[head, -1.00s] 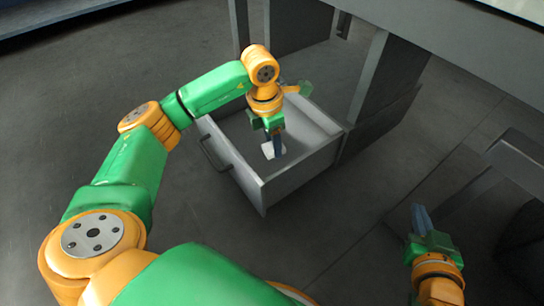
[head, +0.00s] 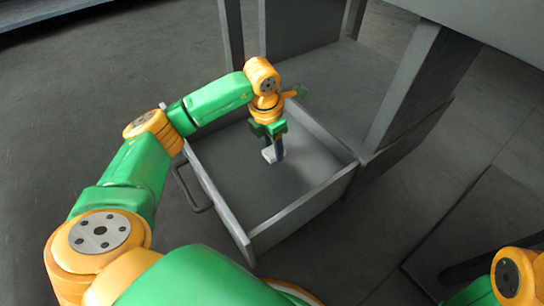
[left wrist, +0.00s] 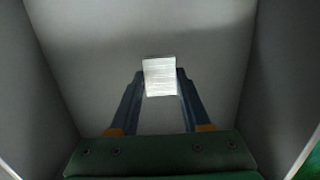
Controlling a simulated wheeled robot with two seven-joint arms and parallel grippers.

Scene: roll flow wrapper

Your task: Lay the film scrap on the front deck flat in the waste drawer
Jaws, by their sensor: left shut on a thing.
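The film scrap (head: 267,155) is a small white piece, held between the fingertips of my left gripper (head: 277,151). In the left wrist view the scrap (left wrist: 160,77) is a pale, faintly striped rectangle between the two blue fingers (left wrist: 162,88). The waste drawer (head: 305,207) is a grey open box, pulled out. My left gripper points down inside its walls, shut on the scrap. I cannot tell whether the scrap touches the drawer floor. My right gripper is not in view; only part of the right arm shows at the lower right.
The drawer's bar handle (head: 190,190) is on its left outer face. Grey machine legs (head: 405,85) and a deck (head: 490,25) stand behind and to the right. The drawer floor around the gripper is bare. Open floor (head: 120,70) lies to the left.

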